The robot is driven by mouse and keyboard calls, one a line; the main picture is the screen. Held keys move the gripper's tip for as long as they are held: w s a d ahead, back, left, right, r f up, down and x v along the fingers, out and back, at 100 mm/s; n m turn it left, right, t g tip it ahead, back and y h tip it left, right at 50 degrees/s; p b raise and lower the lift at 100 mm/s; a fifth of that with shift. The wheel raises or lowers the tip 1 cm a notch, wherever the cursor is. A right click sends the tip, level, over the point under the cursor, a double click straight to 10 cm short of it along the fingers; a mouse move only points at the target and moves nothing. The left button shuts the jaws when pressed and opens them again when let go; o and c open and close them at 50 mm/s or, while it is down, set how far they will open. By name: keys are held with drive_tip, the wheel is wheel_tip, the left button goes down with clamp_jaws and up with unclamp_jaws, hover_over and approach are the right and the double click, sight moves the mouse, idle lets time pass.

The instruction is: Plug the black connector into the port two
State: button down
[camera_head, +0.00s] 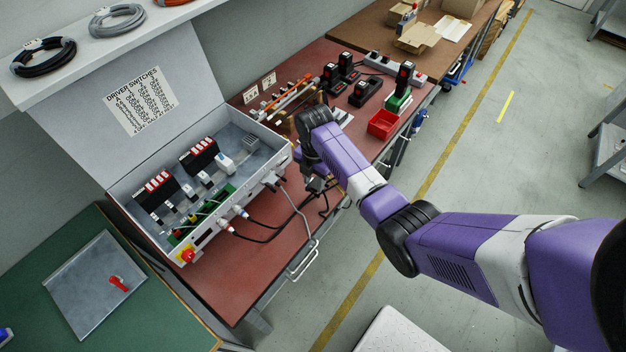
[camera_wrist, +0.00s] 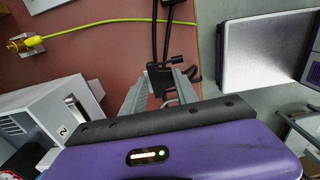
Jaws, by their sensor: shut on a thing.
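My gripper (camera_wrist: 162,92) is shut on the black connector (camera_wrist: 158,78), which sits between the grey fingers with its black cable trailing away over the table. In the head view my gripper (camera_head: 314,182) hangs over the red workbench, just right of the driver switch box (camera_head: 150,232); the connector is small and dark there. In the wrist view the box's pale end (camera_wrist: 40,112) is at left, with a "2" label and port two (camera_wrist: 75,104) beside it. The connector is apart from this port, to its right.
Other cables plug into the box's front, and black cables lie on the red bench (camera_head: 262,280). A metal handle (camera_head: 303,262) is at the bench's front edge. A red bin (camera_head: 382,124) and power tools stand farther back. A yellow cable (camera_wrist: 100,24) crosses the bench in the wrist view.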

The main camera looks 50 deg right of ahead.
sight(315, 184)
drive_tip(key=shift+d+f+b, duration=0.1)
drive_tip(key=shift+f+b, duration=1.65)
drive_tip(key=shift+f, duration=0.65)
drive_tip(key=c, duration=0.9)
unclamp_jaws()
drive_tip(key=shift+o, duration=0.2)
drive_tip(key=shift+r, duration=3.95)
drive_tip(key=shift+s, duration=0.1)
